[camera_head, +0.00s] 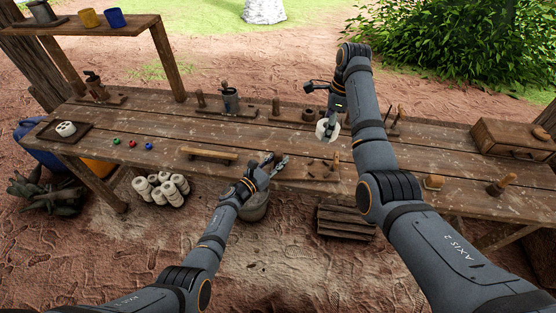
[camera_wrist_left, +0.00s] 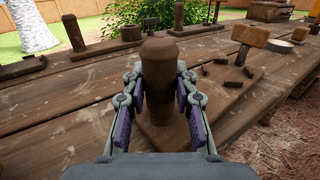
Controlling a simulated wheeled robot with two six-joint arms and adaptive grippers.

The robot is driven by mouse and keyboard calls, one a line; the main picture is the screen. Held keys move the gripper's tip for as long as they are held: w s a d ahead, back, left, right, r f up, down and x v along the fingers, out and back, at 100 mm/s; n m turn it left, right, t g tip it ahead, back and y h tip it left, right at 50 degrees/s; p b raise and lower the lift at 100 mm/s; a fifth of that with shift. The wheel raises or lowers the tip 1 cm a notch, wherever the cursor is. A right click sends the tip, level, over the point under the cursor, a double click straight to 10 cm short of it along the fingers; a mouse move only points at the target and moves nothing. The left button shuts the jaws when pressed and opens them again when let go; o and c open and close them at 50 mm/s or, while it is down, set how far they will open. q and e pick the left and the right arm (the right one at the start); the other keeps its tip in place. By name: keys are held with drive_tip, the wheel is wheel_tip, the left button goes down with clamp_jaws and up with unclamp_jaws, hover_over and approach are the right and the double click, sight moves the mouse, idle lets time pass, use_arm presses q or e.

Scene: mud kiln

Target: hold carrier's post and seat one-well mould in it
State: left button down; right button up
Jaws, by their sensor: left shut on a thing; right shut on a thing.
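The carrier is a flat brown board (camera_head: 300,172) near the front edge of the bench. Its round brown post (camera_wrist_left: 160,88) stands upright between the fingers of my left gripper (camera_wrist_left: 163,100), which is shut on it; the gripper shows in the head view (camera_head: 270,163). Several short dark pegs (camera_wrist_left: 235,73) stand on the board, right of the post in the left wrist view. My right gripper (camera_head: 335,113) is shut on a white round mould (camera_head: 326,130) and holds it above the bench, behind and right of the carrier. The mould's well is hard to make out.
A wooden bar (camera_head: 208,154) lies left of the carrier. Red, green and blue balls (camera_head: 133,143) lie further left, near a tray (camera_head: 82,134) with a white piece (camera_head: 66,129). A wooden mallet (camera_wrist_left: 254,38) stands beyond the pegs. Several tools line the bench's back. A wooden chest (camera_head: 510,138) stands right.

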sight(317, 168)
idle(0.5)
wheel_tip(317, 168, down, 12)
drive_tip(key=m, duration=0.6)
drive_tip(key=shift+r+t, duration=0.1)
drive_tip(key=shift+t, duration=0.2)
drive_tip(key=shift+f, duration=2.05)
drive_tip(key=shift+f, duration=0.75)
drive_tip(key=o, duration=1.4)
drive_tip(key=shift+f, duration=0.1)
